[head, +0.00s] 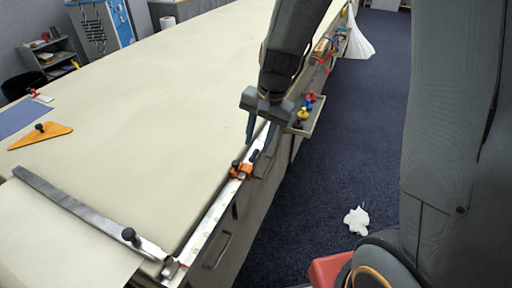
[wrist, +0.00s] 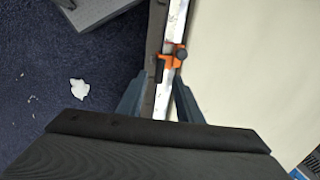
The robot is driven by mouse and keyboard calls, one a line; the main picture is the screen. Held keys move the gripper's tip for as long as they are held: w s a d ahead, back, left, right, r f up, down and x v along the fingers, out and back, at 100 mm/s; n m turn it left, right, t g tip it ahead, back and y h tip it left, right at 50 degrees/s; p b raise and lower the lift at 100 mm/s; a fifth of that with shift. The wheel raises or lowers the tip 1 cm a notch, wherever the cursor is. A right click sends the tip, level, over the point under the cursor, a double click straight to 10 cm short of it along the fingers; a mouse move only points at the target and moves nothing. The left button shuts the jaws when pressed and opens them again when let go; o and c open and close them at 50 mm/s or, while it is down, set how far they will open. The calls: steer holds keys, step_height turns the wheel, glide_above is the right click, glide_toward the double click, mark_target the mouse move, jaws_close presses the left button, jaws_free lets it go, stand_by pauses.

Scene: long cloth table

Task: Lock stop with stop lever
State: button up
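The orange stop (head: 241,171) sits on the white measuring rail (head: 207,222) along the table's right edge. It has black parts. In the wrist view the stop (wrist: 170,60) carries a round black knob (wrist: 181,53) on the table side and a dark stop lever (wrist: 160,72) on the outer side. My gripper (head: 259,141) is open and empty, pointing down over the rail just beyond the stop. In the wrist view its two fingers (wrist: 160,82) spread on either side of the rail, close to the lever. Whether a finger touches the lever cannot be told.
A metal arm with a black knob (head: 129,234) lies across the near table end, meeting the rail. An orange triangle (head: 41,134) lies at the left. A side tray (head: 312,118) with coloured items hangs beyond the gripper. The cloth top (head: 150,120) is mostly clear.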

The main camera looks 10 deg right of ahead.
mark_target(255, 154)
steer(key=shift+w+a+f, duration=0.1)
steer(key=shift+a+f, duration=0.1)
steer(key=shift+f, duration=0.8)
steer(key=shift+w+a+f, duration=0.1)
steer(key=shift+a+f, duration=0.05)
steer(key=shift+f, duration=0.85)
jaws_close()
